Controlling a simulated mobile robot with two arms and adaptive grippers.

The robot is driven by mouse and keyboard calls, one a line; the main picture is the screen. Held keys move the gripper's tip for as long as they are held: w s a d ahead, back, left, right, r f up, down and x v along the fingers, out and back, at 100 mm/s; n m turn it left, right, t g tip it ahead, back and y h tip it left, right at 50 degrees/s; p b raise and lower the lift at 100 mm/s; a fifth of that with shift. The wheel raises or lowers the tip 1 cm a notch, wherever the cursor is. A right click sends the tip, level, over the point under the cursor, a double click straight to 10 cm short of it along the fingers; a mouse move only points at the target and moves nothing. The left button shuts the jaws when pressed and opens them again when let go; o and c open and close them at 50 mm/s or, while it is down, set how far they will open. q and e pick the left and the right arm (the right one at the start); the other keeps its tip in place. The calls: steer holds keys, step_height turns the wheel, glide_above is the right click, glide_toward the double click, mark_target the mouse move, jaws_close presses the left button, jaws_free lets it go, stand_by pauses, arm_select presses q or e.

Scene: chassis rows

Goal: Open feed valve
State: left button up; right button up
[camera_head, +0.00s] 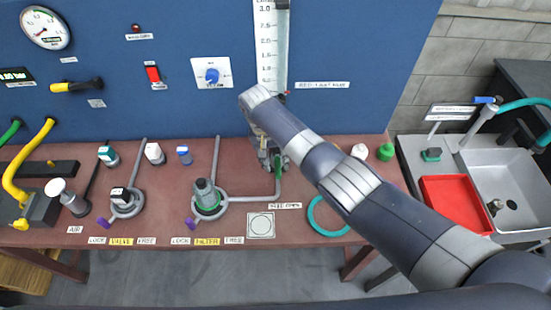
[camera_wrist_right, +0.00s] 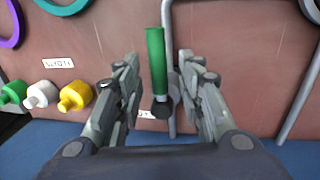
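The feed valve's green lever (camera_wrist_right: 155,60) stands out from a black hub (camera_wrist_right: 162,107) on a grey pipe in the right wrist view. In the head view, a bit of green (camera_head: 284,161) shows beside my right gripper (camera_head: 268,157), and my arm covers much of that area. In the wrist view, my right gripper (camera_wrist_right: 158,75) is open, with one finger on each side of the lever. Gaps show between the fingers and the lever, so it is not gripped. My left gripper is not in view.
The bench (camera_head: 160,230) carries a filter housing (camera_head: 207,195), a valve fitting (camera_head: 122,199) and a teal ring (camera_head: 328,215). A blue panel with a gauge (camera_head: 45,27) and a clear scaled column (camera_head: 271,50) rises behind. A red tray (camera_head: 455,203) and sink (camera_head: 510,185) are at right.

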step_height(320, 180, up, 12)
steer(key=a, duration=0.2)
steer(key=shift+a, duration=0.2)
steer(key=shift+f, duration=0.2)
